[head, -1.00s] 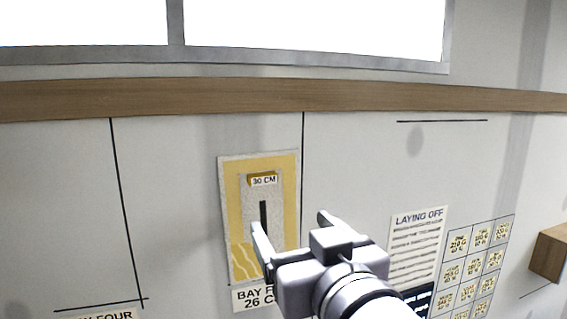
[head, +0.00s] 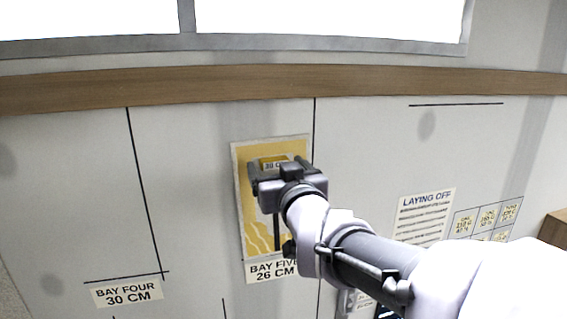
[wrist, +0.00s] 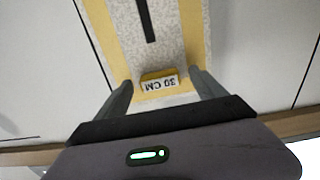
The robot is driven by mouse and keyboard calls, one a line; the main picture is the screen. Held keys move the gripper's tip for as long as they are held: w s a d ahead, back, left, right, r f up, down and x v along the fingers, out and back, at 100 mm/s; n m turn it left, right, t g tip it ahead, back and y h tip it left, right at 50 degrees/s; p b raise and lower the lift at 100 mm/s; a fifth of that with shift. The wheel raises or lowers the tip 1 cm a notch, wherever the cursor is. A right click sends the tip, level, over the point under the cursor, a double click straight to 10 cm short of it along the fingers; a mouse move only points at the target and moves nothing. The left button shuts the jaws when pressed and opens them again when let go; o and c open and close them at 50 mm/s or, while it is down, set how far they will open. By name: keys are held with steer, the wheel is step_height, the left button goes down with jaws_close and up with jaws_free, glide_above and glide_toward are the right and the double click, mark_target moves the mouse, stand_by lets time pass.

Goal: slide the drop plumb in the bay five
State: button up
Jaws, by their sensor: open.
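The drop plumb is a small yellow block (head: 272,162) with a white "30 CM" label, at the top of a yellow and grey wall panel (head: 248,205) above the "BAY FIVE 26 CM" sign (head: 273,271). A dark vertical slot (head: 277,232) runs below it. My gripper (head: 280,170) is in front of the block and partly hides it and the panel. In the wrist view, which shows the label upside down, the open fingers (wrist: 162,84) stand on either side of the block (wrist: 160,82), with gaps on both sides.
A "BAY FOUR 30 CM" sign (head: 127,292) is at the lower left. A "LAYING OFF" sheet (head: 424,215) and a chart (head: 488,218) hang to the right. A wooden rail (head: 180,86) runs above the panel, below a window. A wooden box (head: 555,228) juts out at the far right.

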steer(key=shift+s+d, duration=0.1)
steer(key=c, duration=1.5)
steer(key=shift+c, duration=0.2)
steer(key=shift+d+b, duration=0.2)
steer(key=shift+b, duration=0.55)
